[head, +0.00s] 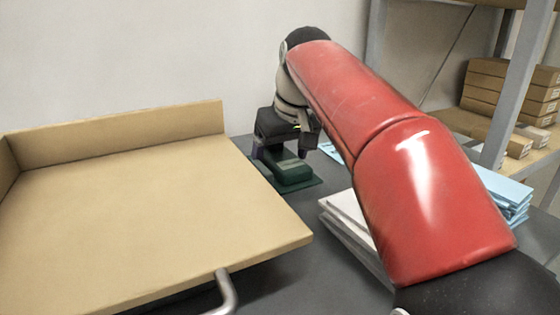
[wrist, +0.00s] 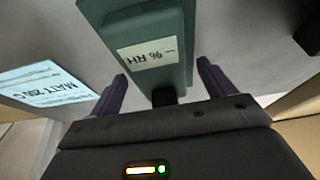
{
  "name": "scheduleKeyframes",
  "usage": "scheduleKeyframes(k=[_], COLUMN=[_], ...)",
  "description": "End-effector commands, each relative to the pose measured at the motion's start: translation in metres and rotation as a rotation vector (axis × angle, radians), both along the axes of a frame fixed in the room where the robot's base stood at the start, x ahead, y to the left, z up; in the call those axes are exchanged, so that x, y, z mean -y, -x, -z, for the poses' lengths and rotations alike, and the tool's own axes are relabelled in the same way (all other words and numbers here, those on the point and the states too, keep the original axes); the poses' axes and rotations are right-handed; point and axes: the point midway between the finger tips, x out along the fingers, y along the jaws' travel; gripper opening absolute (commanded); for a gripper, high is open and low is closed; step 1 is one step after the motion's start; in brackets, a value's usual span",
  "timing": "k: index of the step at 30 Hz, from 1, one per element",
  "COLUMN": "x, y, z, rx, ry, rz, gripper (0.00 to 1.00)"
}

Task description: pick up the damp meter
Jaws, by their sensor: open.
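The damp meter is a dark green device (head: 293,173) on the grey table, beneath my gripper in the head view. In the wrist view the damp meter (wrist: 150,25) shows a pale label reading "% RH" and a black end pointing toward the gripper. My gripper (head: 279,154) points down over it. In the wrist view my gripper (wrist: 161,76) is open, with one purple finger on each side of the meter's black end. I see gaps beside the meter, and cannot tell how far down the fingers reach.
A tan board tray (head: 120,210) with raised edges fills the left of the table. White stacked sheets (head: 345,215) and light blue packs (head: 505,190) lie to the right. A labelled pack (wrist: 45,85) shows at left in the wrist view. Shelving with cardboard boxes (head: 510,90) stands behind.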

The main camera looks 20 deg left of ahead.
Motion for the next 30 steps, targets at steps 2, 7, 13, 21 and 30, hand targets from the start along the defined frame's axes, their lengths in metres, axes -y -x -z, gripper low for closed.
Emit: scheduleKeyframes(k=[2,7,13,21,30], x=[0.0,0.0,0.0,0.0,0.0], y=[0.0,0.0,0.0,0.0,-0.001], z=[-0.001,-0.001,-0.001,-0.002,-0.021], rx=[0.001,0.0,0.0,0.001,0.003], ry=[-0.001,0.0,0.0,-0.001,-0.003], rz=[0.0,0.0,0.0,0.0,0.0], gripper=[0.82,0.69,0.43,0.27,0.27])
